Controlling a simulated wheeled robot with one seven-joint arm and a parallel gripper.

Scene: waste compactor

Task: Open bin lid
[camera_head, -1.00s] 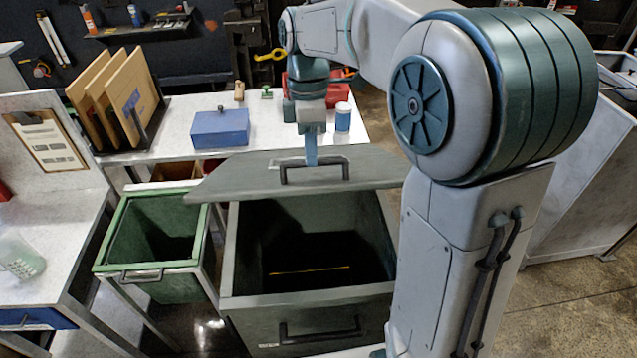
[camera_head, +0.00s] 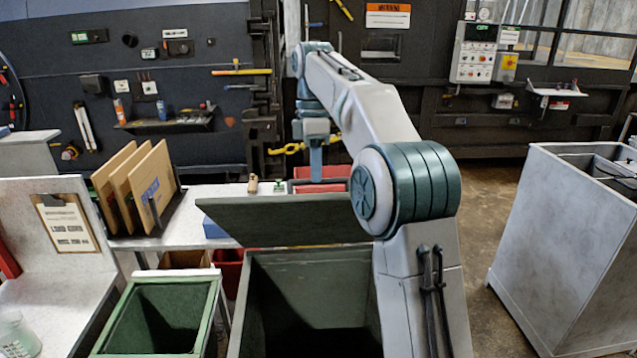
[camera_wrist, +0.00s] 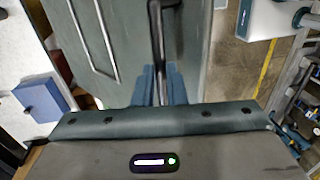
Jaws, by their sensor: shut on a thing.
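The dark grey-green bin (camera_head: 310,300) stands below the middle of the head view, with its top open and its inside dark. Its lid (camera_head: 275,218) stands raised and tilted at the bin's back edge. The lid's handle is hidden in the head view. My gripper (camera_head: 316,160) is above and behind the lid's top edge, with its fingertips partly hidden. In the wrist view, the lid (camera_wrist: 190,60) fills the middle and the black handle (camera_wrist: 157,35) runs between the fingers. My gripper (camera_wrist: 156,85) is shut on the handle.
A smaller open green bin (camera_head: 160,315) stands to the left. Behind are a white table (camera_head: 180,215) with upright boards (camera_head: 140,190) and a red box (camera_head: 322,172). A large grey container (camera_head: 560,250) stands right, with bare floor (camera_head: 478,215) between.

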